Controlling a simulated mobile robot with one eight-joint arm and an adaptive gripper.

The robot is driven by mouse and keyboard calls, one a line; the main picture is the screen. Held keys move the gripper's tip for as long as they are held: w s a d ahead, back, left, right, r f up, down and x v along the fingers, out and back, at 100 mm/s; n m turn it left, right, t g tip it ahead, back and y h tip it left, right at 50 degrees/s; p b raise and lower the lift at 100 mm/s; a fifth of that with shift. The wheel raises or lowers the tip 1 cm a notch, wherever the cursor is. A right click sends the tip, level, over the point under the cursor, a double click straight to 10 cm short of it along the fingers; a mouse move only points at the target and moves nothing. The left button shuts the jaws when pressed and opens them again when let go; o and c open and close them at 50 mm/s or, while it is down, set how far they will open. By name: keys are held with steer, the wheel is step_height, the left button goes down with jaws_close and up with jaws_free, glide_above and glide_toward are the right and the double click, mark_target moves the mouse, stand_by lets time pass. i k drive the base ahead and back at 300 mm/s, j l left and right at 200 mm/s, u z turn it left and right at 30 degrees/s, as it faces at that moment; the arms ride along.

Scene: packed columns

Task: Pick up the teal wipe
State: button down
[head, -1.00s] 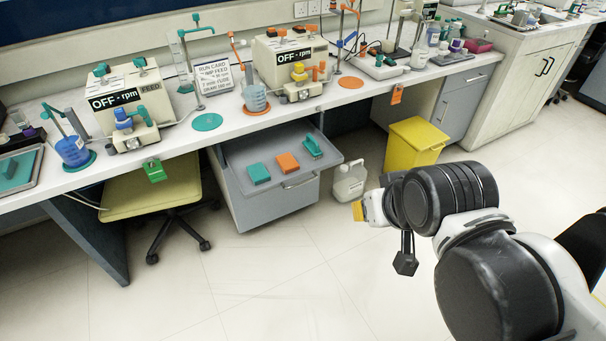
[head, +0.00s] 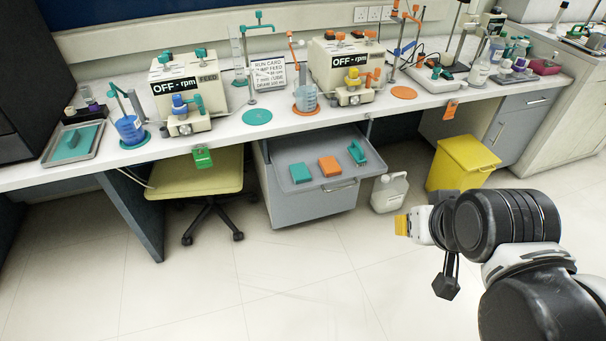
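Another teal piece (head: 76,141) lies in a metal tray (head: 52,160) at the bench's left end. My gripper (head: 402,225) shows yellow at its tip and points left, over the floor, apart from the drawer unit. Its fingers are too small and edge-on to tell their opening.
A yellow stool (head: 185,180) stands left of the drawer unit (head: 310,205). A white jug (head: 389,193) and a yellow bin (head: 462,163) stand right of it. Pumps, beakers and stands crowd the bench. The floor in front is clear.

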mark_target(299, 172)
steer(key=i, duration=0.9)
steer(key=j+u, duration=0.05)
